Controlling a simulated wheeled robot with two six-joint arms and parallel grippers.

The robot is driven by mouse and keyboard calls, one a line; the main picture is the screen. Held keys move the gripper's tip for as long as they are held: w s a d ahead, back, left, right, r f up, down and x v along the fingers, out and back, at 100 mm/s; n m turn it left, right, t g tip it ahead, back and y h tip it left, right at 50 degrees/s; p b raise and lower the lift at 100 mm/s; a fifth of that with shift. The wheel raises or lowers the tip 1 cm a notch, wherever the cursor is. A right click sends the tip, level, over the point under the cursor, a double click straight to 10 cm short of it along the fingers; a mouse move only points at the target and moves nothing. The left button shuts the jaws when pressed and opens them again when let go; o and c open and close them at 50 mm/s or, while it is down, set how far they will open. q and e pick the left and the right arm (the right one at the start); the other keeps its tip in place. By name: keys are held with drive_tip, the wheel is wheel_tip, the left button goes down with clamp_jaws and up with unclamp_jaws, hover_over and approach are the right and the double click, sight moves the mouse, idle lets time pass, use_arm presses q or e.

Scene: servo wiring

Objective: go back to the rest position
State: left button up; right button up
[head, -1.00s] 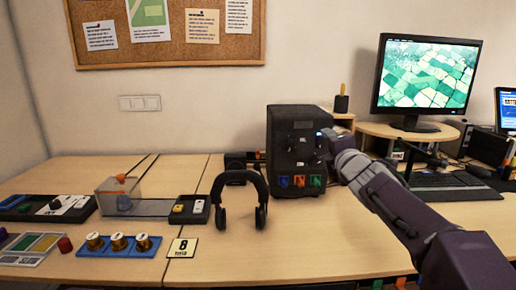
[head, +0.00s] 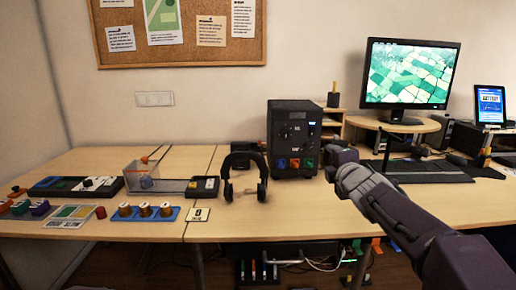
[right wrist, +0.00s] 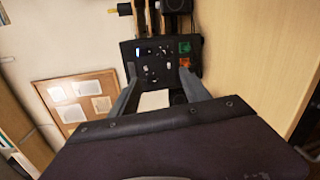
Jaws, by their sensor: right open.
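My right arm comes in from the lower right in the head view. Its gripper (head: 340,158) is at the right of the black control box (head: 293,152), over the table, seen mostly from behind. In the right wrist view my right gripper (right wrist: 160,78) has its two fingers spread apart with nothing held between them. The black box (right wrist: 157,64) with its knobs and green and orange connectors shows beyond the fingertips, apart from them. My left gripper is in neither view.
Black headphones (head: 244,176) stand left of the box. A spool tray (head: 145,213), a clear bin (head: 141,175) and a colour tray (head: 72,214) lie further left. A monitor (head: 410,75) and keyboard (head: 428,171) are at the right. Cables hang under the table (head: 262,229).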

drive_tip(key=s+f+m+g, duration=0.4)
drive_tip(key=f+m, duration=0.3)
drive_tip(key=f, duration=0.8)
drive_tip(key=s+a+f+m+g+b, duration=0.25)
drive_tip(key=s+f+m+g, duration=0.95)
drive_tip(key=s+f, duration=1.5)
wheel_tip(320, 180, up, 39)
drive_tip(key=t+p, duration=0.1)
drive_tip(key=p, duration=3.6)
drive_tip(key=shift+m+p, duration=0.3)
drive_tip(key=shift+p, duration=0.1)
drive_tip(key=shift+w+f, duration=0.1)
drive_tip(key=shift+w, duration=0.05)
